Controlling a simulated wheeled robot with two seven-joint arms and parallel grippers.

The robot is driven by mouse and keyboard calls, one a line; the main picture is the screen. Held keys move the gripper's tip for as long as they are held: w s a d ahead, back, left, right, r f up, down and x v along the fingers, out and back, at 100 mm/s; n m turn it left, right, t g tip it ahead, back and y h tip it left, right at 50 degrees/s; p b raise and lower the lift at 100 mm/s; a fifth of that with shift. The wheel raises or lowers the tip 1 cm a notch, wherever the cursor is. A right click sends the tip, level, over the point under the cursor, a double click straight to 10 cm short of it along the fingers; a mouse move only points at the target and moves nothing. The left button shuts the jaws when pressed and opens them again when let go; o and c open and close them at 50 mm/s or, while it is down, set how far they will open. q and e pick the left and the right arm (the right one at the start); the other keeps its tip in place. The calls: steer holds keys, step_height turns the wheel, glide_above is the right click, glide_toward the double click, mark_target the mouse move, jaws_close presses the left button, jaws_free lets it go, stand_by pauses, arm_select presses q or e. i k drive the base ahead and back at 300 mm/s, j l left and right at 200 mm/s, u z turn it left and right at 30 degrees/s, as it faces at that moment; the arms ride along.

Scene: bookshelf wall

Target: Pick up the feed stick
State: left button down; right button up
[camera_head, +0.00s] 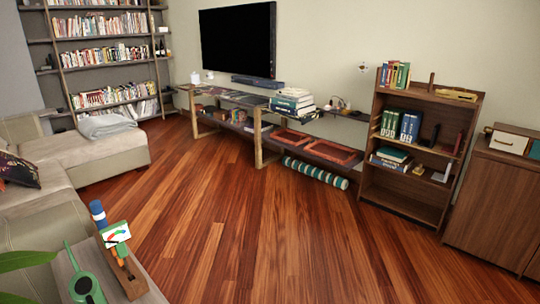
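I cannot tell for sure which thing is the feed stick. An upright blue-and-white stick-like thing (99,214) stands at the lower left, partly behind a white-and-green card with a coloured dial (116,234). A brown wooden holder (128,274) is just below the card, and a green tool with a round end (83,284) lies to its left. These are on a grey surface (64,270) beside the sofa. Neither of my grippers shows in the head view.
A beige sofa (98,156) is on the left, with a plant leaf (25,260) below it. The wood floor (235,220) is clear in the middle. A low shelf unit (262,140), a teal-striped roll (316,172), a brown bookcase (400,205) and a cabinet (495,215) line the wall.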

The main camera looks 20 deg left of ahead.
mark_target(120, 262)
steer(key=i+u, duration=0.1)
steer(key=i, duration=0.5)
steer(key=i+l+u, duration=0.1)
steer(key=i, duration=0.5)
steer(key=i+l+u, duration=0.1)
steer(key=i, duration=0.45)
steer(key=i+u, duration=0.25)
steer(key=u, duration=0.2)
steer(key=i+u, duration=0.25)
steer(key=u, duration=0.2)
steer(key=i+l+u, duration=0.1)
steer(key=u, duration=0.35)
steer(key=i+l+u, duration=0.25)
steer(key=u, duration=0.2)
steer(key=i+u, duration=0.2)
steer(key=u, duration=0.3)
steer(key=i+l+u, duration=0.15)
steer(key=u, duration=0.3)
steer(key=i+l+u, duration=0.2)
steer(key=u, duration=0.3)
steer(key=i+l+u, duration=0.15)
steer(key=u, duration=0.35)
steer(key=l+u, duration=0.45)
steer(key=i+l+u, duration=0.25)
steer(key=l+u, duration=0.3)
steer(key=i+l+u, duration=0.1)
steer(key=l+u, duration=0.3)
steer(key=u, duration=0.3)
steer(key=l+u, duration=0.2)
steer(key=u, duration=0.3)
